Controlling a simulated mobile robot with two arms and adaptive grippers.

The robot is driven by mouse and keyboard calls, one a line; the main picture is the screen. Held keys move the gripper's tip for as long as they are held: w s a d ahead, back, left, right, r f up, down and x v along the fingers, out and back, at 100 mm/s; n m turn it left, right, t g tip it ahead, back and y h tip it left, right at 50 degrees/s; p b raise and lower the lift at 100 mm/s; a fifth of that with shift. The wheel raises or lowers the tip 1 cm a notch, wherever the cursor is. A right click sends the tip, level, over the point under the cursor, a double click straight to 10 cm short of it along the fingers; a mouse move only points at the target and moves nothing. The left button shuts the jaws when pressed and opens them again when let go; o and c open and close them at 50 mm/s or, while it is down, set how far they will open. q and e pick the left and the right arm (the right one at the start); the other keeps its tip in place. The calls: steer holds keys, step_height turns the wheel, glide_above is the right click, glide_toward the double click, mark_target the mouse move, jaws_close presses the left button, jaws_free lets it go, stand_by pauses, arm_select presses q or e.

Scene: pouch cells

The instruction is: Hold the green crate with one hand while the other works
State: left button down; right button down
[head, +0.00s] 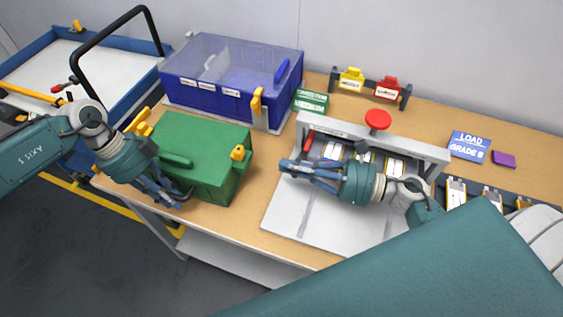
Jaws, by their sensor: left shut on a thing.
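The green crate (216,143) sits on the wooden table at the left, its lid down, with yellow clips at its side and corner. My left gripper (177,197) is at the crate's near left side, low by its front wall, and is shut on the crate. The exact grip point is partly hidden by the fingers. My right gripper (286,168) is over the left part of the grey press fixture (278,222), pointing left, apart from the crate. I cannot make out whether its fingers are open or shut, and I see nothing clearly held in it.
A blue bin (178,92) with a clear lid stands behind the crate. The fixture has a red knob (377,119) and pale cells under its bar. Yellow and red tags (352,78) stand at the back. A blue cart (30,50) is at the left.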

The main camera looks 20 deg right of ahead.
arm_select(q)
steer(key=c, duration=1.5)
jaws_free()
steer(key=shift+c, duration=0.2)
steer(key=shift+r, duration=0.1)
